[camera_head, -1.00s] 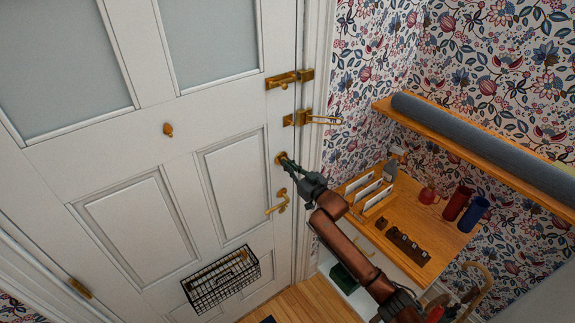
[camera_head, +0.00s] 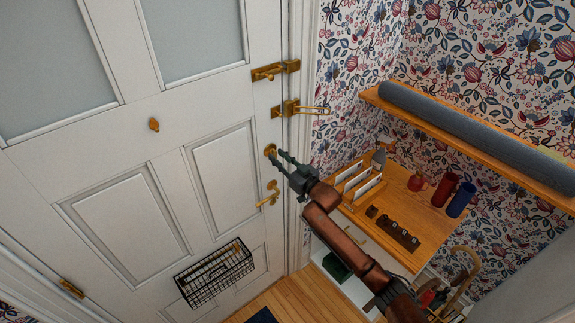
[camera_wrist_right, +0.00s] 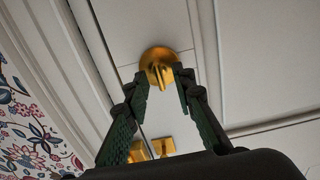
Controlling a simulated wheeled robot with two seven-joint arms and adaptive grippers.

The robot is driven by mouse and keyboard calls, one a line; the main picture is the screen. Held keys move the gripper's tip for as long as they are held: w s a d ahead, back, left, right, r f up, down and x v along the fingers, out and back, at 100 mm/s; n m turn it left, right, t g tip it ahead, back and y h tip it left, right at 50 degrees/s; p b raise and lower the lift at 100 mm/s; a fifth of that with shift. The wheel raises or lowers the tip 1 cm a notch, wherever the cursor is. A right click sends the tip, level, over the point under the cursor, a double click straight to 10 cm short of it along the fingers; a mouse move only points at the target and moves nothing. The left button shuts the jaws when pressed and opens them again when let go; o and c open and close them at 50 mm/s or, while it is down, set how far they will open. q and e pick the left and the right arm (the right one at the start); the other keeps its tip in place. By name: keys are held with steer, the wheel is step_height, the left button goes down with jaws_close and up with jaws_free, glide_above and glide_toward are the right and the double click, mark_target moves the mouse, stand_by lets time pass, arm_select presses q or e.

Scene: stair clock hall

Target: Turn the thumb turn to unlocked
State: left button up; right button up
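The brass thumb turn (camera_head: 269,150) is on the white door near its right edge, above the lever handle (camera_head: 268,194). In the right wrist view the thumb turn (camera_wrist_right: 159,66) is a round brass plate with a raised tab. My right gripper (camera_head: 282,157) is just to the right of it in the head view. In the right wrist view my right gripper (camera_wrist_right: 164,80) is open, with one fingertip on each side of the tab and a gap to each. Whether the thumb turn is locked or unlocked cannot be told. My left gripper is not in view.
A brass bolt (camera_head: 275,71) and a door guard (camera_head: 298,109) are above the thumb turn. A wire basket (camera_head: 214,274) hangs low on the door. At the right, a wooden table (camera_head: 421,226) holds a letter rack (camera_head: 357,186) and red and blue cylinders.

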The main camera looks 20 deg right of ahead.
steer(key=v, duration=1.1)
steer(key=shift+w+r, duration=0.1)
